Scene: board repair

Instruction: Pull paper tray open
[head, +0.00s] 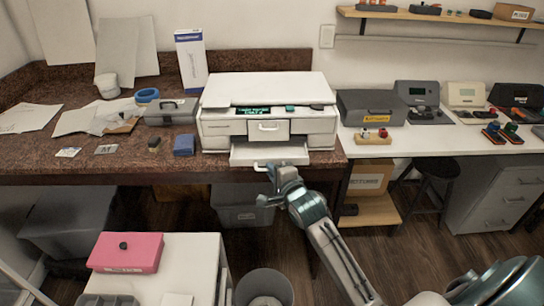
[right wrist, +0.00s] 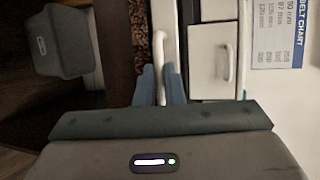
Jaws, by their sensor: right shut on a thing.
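The white printer (head: 268,92) stands on the brown speckled counter. Its paper tray (head: 270,151) is at the bottom of its front and sticks out towards me, its front edge near the counter's front edge. My right gripper (head: 265,172) is at the tray's front. In the right wrist view, my right gripper's blue fingers (right wrist: 162,84) are shut on the tray's white bar handle (right wrist: 159,50). The fingers partly hide the handle. My left gripper is not in view.
A second front panel (head: 262,130) with its own handle is above the tray. A grey toolbox (head: 171,111) and a blue box (head: 184,145) sit left of the printer. A grey bin (head: 240,207) stands below the counter. A pink box (head: 126,253) lies on a white surface in front.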

